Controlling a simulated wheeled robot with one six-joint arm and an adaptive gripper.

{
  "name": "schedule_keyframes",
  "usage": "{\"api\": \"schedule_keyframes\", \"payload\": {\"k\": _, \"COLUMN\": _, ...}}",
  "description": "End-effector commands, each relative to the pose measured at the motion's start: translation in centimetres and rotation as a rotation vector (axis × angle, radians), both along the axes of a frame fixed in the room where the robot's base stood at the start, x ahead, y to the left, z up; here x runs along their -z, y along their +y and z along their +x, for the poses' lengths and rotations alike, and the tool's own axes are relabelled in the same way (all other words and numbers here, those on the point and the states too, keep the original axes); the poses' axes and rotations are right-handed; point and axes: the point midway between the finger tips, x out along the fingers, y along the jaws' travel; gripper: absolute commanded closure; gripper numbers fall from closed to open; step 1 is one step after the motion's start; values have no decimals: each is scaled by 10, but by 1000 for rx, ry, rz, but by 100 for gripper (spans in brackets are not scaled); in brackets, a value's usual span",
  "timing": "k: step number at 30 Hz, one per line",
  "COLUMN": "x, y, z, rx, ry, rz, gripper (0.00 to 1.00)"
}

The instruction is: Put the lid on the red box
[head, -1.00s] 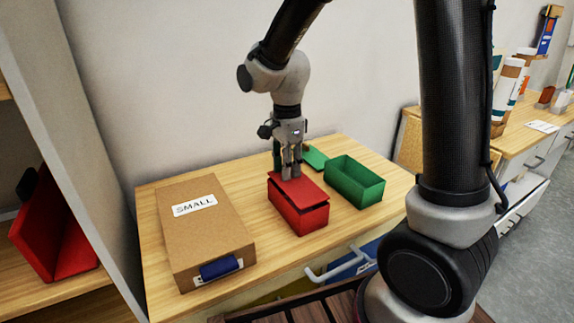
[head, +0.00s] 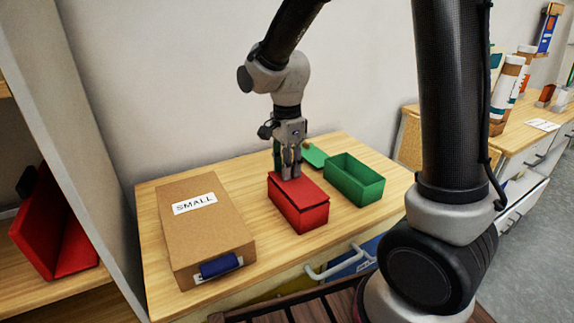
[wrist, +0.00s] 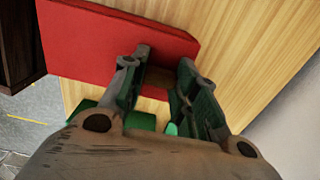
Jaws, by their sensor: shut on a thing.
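The red box (head: 303,220) stands on the wooden table, in the middle of the head view. Its red lid (head: 304,188) lies over the top, with a thin dark line between lid and box along the front. I cannot tell whether it is fully seated. My gripper (head: 291,174) points down at the lid's back left part and is shut on the lid. In the wrist view the flat red lid (wrist: 100,40) reaches the fingertips (wrist: 163,66), and a part of it is hidden behind the fingers.
An open green box (head: 355,182) stands right of the red box, with a flat green piece (head: 315,157) behind. A cardboard box marked SMALL (head: 205,235) stands at left. A red object (head: 60,235) is on the left shelf. The wooden tabletop (head: 270,255) is bare in front.

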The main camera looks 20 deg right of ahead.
Motion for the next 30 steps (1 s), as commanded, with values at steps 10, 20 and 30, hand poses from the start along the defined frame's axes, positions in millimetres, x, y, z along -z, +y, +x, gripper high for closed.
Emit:
{"api": "schedule_keyframes", "payload": {"k": 10, "x": 2, "y": 0, "z": 0, "rx": 0, "ry": 0, "rz": 0, "gripper": 92}}
{"api": "schedule_keyframes", "payload": {"k": 20, "x": 5, "y": 0, "z": 0, "rx": 0, "ry": 0, "rz": 0, "gripper": 92}}
{"api": "schedule_keyframes", "payload": {"k": 30, "x": 5, "y": 0, "z": 0, "rx": 0, "ry": 0, "rz": 0, "gripper": 45}}
